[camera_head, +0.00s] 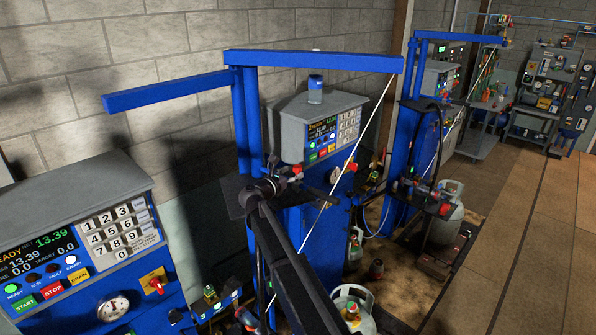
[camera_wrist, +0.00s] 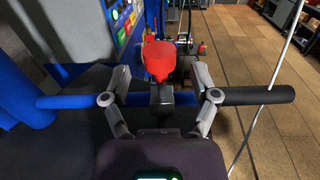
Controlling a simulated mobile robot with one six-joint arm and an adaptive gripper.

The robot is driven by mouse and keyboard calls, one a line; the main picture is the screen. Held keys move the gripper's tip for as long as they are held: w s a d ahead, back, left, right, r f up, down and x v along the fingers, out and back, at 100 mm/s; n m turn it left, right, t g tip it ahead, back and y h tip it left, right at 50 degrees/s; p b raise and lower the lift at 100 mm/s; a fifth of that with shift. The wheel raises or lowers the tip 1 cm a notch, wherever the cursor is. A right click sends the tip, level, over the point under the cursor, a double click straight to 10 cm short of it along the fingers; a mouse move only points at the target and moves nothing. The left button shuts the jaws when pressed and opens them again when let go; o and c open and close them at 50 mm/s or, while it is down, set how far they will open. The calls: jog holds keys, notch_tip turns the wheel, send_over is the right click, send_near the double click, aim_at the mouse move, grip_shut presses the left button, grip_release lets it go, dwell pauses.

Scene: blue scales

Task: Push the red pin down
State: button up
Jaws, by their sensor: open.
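The red pin (camera_wrist: 158,60) stands in the middle of the wrist view, with a rounded head above a dark block (camera_wrist: 161,97). In the head view a small red part (camera_head: 297,170) shows close to the end of my arm, probably the same pin. My gripper (camera_wrist: 161,76) is open, with one grey finger on each side of the pin and block. I cannot tell whether the fingers touch the block. In the head view my gripper (camera_head: 285,180) is small and partly hidden by my black arm. The pin's lower end is hidden.
A dark horizontal bar (camera_wrist: 258,95) extends right of my gripper. A thin pale rod (camera_head: 345,155) slants down from the blue overhead beam (camera_head: 320,62). Behind are a grey-topped scale console (camera_head: 290,138) and a white gas cylinder (camera_head: 352,305). Open floor (camera_head: 520,260) lies to the right.

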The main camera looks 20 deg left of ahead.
jog(key=shift+x, duration=1.35)
jog(key=shift+c, duration=0.2)
grip_shut()
